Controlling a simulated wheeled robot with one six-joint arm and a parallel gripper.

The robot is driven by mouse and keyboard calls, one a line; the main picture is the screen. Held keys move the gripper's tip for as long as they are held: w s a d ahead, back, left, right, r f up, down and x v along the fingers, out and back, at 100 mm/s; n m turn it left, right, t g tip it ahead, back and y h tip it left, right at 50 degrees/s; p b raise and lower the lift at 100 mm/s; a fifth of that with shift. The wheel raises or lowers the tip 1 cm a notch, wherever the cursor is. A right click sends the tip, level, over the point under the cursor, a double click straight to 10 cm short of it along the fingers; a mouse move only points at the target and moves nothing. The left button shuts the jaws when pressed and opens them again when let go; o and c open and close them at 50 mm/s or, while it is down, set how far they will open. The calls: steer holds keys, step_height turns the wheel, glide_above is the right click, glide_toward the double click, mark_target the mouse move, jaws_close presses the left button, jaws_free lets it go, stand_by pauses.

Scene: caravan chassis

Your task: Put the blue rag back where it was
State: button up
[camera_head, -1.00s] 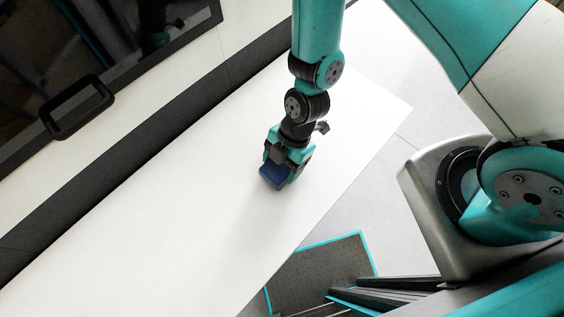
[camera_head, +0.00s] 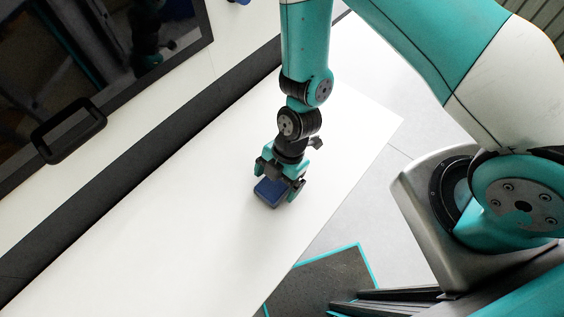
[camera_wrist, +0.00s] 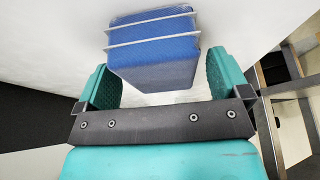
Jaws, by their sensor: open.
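The blue rag (camera_head: 271,192) is a folded, block-like bundle on the white surface (camera_head: 180,210) in the head view. In the wrist view the rag (camera_wrist: 153,55) shows a woven blue face with two pale bands across it. My gripper (camera_head: 279,182) is over the rag, pointing down. Whether the rag's underside touches the surface is hard to tell.
A dark glossy panel with a black handle (camera_head: 69,131) is at the upper left, beyond a dark strip. A small blue thing (camera_head: 241,2) is cut off at the top edge. The white surface is clear to the lower left of the rag.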

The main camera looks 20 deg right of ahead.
steer(key=w+d+r+m+b, duration=0.1)
steer(key=r+m, duration=0.1)
steer(key=r, duration=0.6)
steer(key=d+r+m+t+b, duration=0.1)
steer(key=d+r+m, duration=0.15)
steer(key=r, duration=0.45)
steer(key=w+r+m+b, duration=0.1)
steer(key=r+m, duration=0.2)
steer(key=r, duration=0.5)
steer(key=s+d+r+m+t, duration=0.1)
steer(key=s+d+r+m, duration=0.2)
steer(key=s+r+m, duration=0.4)
step_height(320, 180, up, 4)
steer(key=m, duration=0.2)
steer(key=shift+m, duration=0.35)
